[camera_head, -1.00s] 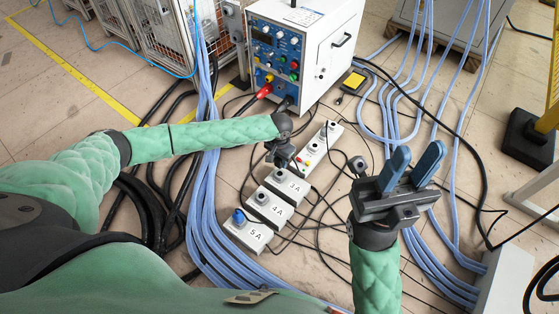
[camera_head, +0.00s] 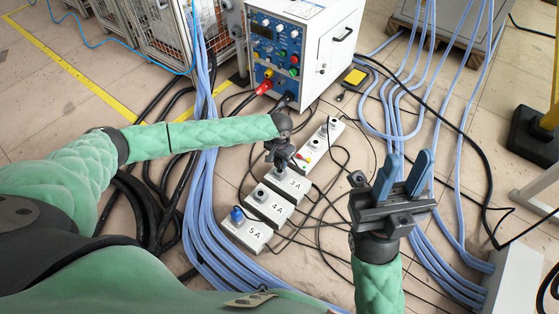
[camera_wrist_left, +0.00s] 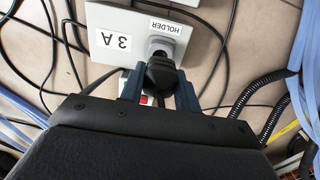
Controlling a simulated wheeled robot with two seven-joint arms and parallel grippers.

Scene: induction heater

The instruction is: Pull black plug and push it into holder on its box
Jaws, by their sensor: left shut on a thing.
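The grey 3 A box (camera_head: 296,184) stands on the floor with the 4 A and 5 A boxes in a row. In the left wrist view its top (camera_wrist_left: 108,38) has a HOLDER label (camera_wrist_left: 166,27) beside a round grey holder (camera_wrist_left: 160,46). My left gripper (camera_head: 281,160) is above the 3 A box. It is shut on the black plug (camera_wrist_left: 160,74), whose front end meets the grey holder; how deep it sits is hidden. My right gripper (camera_head: 405,178) is open and empty, its blue fingers pointing up, right of the boxes.
A white and blue heater unit (camera_head: 300,50) stands behind. A long grey socket box (camera_head: 322,142) lies right of the 3 A box. The 4 A box (camera_head: 270,205) and 5 A box (camera_head: 247,232) are close by. Black cables and blue hoses (camera_head: 205,220) cross the floor.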

